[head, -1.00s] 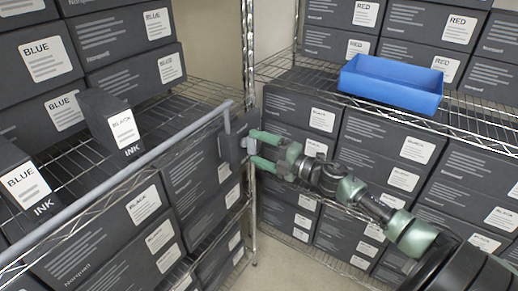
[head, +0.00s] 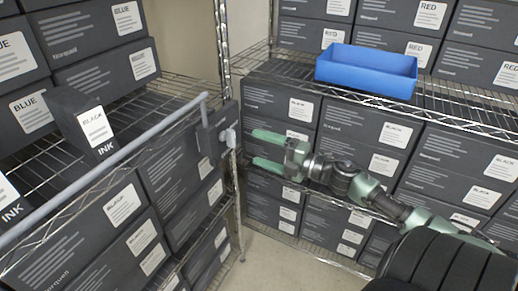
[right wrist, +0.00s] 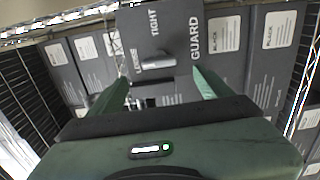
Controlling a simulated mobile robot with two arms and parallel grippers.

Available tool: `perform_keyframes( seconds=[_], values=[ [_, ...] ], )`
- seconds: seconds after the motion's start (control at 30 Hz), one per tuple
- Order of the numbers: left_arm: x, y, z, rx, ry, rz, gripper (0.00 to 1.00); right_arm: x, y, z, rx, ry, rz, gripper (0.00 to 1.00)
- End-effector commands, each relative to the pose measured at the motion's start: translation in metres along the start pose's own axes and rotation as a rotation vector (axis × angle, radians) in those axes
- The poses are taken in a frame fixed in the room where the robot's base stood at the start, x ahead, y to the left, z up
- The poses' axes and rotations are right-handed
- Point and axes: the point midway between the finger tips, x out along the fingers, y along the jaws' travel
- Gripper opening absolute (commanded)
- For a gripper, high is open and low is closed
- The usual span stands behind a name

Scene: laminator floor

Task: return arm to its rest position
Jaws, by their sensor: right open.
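My right gripper (head: 256,149) is open and empty, its two green fingers pointing left. In the head view it is just right of a dark guard plate (head: 207,141) with a light grey knob (head: 228,137), with a gap between them. In the right wrist view the open fingers (right wrist: 160,80) frame the lower part of the plate (right wrist: 172,30), which reads GUARD, TIGHT and a partly readable LOOSE. My right arm (head: 370,188) reaches in from the lower right. My left gripper is not in view.
A grey guard rail (head: 115,160) runs along the left shelf's front, ending near the plate. An upright ink box (head: 84,122) stands behind it. A blue bin (head: 367,72) sits on the right wire shelf, above black-labelled boxes (head: 395,140). Clear floor (head: 275,268) shows between the shelves.

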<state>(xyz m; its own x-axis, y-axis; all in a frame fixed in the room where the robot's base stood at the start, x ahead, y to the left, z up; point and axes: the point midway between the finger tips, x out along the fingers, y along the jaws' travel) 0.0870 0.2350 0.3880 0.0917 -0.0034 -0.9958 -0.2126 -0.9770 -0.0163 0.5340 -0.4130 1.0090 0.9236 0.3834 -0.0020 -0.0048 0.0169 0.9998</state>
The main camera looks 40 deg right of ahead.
Motion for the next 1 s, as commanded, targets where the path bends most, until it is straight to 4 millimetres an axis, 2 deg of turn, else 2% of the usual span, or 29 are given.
perform_keyframes(
  seconds=[0.4, 0.47, 0.53, 0.57, 0.67, 0.7, 0.77, 0.8, 0.87, 0.9, 1.0],
  values=[
    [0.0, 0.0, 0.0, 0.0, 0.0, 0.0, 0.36, 0.0, -0.002, 0.001, 0.005, -0.004, -0.001, 0.8],
    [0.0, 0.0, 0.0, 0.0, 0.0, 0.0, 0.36, -0.001, -0.009, 0.005, 0.024, -0.021, -0.006, 0.8],
    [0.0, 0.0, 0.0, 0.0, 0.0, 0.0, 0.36, -0.006, -0.029, 0.015, 0.077, -0.064, -0.02, 0.8],
    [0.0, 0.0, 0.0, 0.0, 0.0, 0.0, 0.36, -0.009, -0.041, 0.02, 0.11, -0.091, -0.029, 0.8],
    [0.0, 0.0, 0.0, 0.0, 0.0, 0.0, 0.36, -0.024, -0.1, 0.039, 0.251, -0.21, -0.075, 0.8],
    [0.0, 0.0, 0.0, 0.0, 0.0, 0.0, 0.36, -0.033, -0.128, 0.045, 0.316, -0.265, -0.098, 0.8],
    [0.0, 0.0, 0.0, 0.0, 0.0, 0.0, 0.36, -0.047, -0.173, 0.05, 0.412, -0.347, -0.137, 0.8],
    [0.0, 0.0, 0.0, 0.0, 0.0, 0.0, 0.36, -0.058, -0.202, 0.05, 0.474, -0.399, -0.164, 0.8],
    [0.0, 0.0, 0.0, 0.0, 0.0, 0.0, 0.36, -0.074, -0.245, 0.046, 0.562, -0.474, -0.206, 0.8],
    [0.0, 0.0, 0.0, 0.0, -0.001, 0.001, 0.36, -0.085, -0.274, 0.041, 0.619, -0.521, -0.236, 0.8],
    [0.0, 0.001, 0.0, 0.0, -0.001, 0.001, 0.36, -0.116, -0.342, 0.019, 0.752, -0.637, -0.315, 0.8]
  ],
)
